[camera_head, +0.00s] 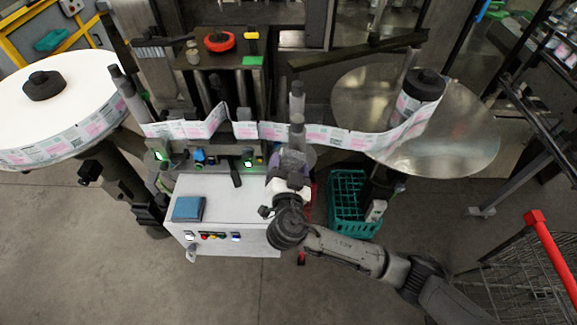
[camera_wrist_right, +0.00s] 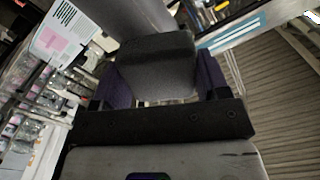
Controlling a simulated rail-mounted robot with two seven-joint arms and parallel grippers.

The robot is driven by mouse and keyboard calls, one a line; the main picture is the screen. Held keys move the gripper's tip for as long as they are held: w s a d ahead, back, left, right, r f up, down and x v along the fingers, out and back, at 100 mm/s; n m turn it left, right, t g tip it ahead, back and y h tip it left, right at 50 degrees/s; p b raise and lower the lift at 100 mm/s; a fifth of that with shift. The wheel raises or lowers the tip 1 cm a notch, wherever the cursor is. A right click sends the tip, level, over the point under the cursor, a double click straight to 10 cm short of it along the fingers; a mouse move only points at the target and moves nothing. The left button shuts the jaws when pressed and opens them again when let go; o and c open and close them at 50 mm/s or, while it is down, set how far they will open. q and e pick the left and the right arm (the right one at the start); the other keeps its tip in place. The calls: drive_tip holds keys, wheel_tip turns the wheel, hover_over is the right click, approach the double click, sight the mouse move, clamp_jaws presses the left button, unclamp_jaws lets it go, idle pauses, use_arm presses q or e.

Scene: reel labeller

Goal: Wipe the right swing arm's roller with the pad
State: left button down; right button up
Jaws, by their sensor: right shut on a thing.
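My right gripper (camera_head: 291,160) is in front of the grey upright rollers at the middle of the machine. In the right wrist view its purple fingers (camera_wrist_right: 160,85) are shut on a dark grey pad (camera_wrist_right: 157,62). A smooth grey cylinder, which looks like the roller (camera_wrist_right: 135,15), stands right behind the pad; I cannot tell whether they touch. In the head view the nearer roller (camera_head: 297,132) rises just beyond the gripper, with another roller (camera_head: 297,95) behind it. My left gripper is not in view.
The printed label web (camera_head: 190,129) runs from the white reel (camera_head: 70,95) past the rollers to the dark core (camera_head: 420,88) on the metal disc (camera_head: 465,130). A white control box (camera_head: 225,190) carries a blue square item (camera_head: 188,208). A green crate (camera_head: 345,200) stands right of it.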

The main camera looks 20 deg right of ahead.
drive_tip(key=shift+w+d, duration=0.15)
drive_tip(key=shift+w, duration=0.25)
drive_tip(key=shift+w+d+b, duration=0.15)
drive_tip(key=shift+w+b, duration=0.2)
drive_tip(key=shift+b, duration=0.1)
